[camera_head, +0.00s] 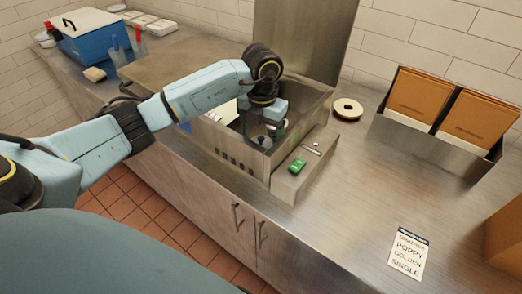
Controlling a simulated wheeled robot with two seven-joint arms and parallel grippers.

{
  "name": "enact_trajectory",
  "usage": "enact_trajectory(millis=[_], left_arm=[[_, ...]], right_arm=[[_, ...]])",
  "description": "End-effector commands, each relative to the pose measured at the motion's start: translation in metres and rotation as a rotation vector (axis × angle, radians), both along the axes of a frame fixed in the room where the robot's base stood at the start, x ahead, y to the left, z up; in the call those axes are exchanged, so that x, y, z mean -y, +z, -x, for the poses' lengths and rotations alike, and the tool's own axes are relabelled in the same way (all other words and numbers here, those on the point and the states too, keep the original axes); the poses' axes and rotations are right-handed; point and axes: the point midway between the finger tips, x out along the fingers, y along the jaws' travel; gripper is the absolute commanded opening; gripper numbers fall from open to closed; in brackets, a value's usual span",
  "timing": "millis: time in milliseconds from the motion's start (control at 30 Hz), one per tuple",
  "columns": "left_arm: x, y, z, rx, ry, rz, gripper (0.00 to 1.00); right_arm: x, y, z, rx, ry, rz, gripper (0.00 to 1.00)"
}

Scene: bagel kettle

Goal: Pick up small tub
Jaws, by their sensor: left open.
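I cannot tell for certain which thing is the small tub. Several small pale, box-like things (160,27) stand in a row at the back left of the counter, far from my gripper. My left gripper (275,127) points down into the open steel kettle basin (238,157) at the middle of the counter. Its jaws are open, and their tips are partly hidden by the wrist and the basin's shadow. A small greyish round thing (262,140) shows below it in the basin, too dark to make out. My right gripper is out of view.
A steel rack with brown packets (418,92) stands at the right. A beige ring-shaped roll (347,108) lies behind the basin's right side. A green item (297,166) sits on the front ledge. A printed card (409,253) lies front right. A blue cooler (92,42) stands back left.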

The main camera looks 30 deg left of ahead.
Motion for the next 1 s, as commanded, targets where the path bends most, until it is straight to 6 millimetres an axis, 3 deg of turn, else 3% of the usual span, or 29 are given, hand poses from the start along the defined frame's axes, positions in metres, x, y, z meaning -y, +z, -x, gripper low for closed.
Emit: enact_trajectory(millis=[233, 533, 833, 900, 1000], left_arm=[[0.0, -0.037, 0.001, -0.002, 0.0, 0.0, 0.77], [0.0, -0.041, 0.0, 0.0, -0.001, 0.0, 0.77], [0.0, -0.041, 0.0, 0.0, 0.0, 0.0, 0.38], [0.0, -0.041, 0.0, 0.001, 0.0, 0.0, 0.32], [0.0, -0.041, 0.0, 0.001, 0.0, 0.0, 0.32]], right_arm=[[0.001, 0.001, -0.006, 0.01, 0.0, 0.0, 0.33], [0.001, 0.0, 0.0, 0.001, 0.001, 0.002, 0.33], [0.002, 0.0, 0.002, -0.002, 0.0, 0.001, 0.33], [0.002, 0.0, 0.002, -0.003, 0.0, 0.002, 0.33], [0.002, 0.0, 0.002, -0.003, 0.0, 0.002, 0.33]])
